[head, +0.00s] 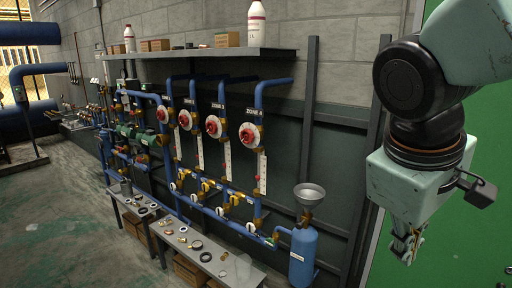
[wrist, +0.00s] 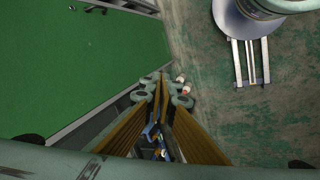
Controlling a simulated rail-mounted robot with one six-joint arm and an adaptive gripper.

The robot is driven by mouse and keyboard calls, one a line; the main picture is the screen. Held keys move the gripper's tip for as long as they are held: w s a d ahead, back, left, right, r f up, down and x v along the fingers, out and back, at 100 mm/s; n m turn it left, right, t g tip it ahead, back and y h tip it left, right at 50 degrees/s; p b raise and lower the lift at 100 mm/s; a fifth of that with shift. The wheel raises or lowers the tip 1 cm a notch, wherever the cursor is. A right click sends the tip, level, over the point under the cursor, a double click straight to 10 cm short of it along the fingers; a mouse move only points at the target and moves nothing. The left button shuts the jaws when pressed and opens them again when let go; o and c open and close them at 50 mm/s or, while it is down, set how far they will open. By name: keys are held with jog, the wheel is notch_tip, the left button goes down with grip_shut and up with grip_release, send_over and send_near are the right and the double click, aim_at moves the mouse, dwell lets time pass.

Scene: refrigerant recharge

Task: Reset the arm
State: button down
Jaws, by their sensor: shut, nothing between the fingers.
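My gripper (head: 408,250) hangs at the right side of the head view, pointing down in front of a green panel. Its fingers look closed together and hold nothing. In the wrist view the gripper (wrist: 163,84) reaches up from the lower middle, its fingers close together above the floor. My arm comes in from the upper right of the head view and bends down at the wrist. The gripper is apart from the pipes and the benches.
Blue pipes with red-and-white gauges (head: 213,126) line the wall. A blue tank (head: 303,256) with a funnel (head: 309,195) stands left of my gripper. A shelf (head: 215,53) holds bottles and boxes. Low benches (head: 240,268) carry small parts. The floor at left (head: 60,210) is clear.

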jog(key=s+a+r+m+y, duration=0.1)
jog(key=s+a+m, duration=0.1)
jog(key=s, duration=0.4)
jog(key=s+a+m+t+y, duration=0.1)
jog(key=s+a+m+y, duration=0.1)
jog(key=s, duration=0.4)
jog(key=shift+a+r+m, duration=0.35)
jog(key=shift+a+m, duration=0.35)
jog(key=shift+a, duration=0.25)
jog(key=shift+s, duration=0.1)
jog(key=c, duration=3.4)
grip_release()
jog(key=shift+c, duration=0.2)
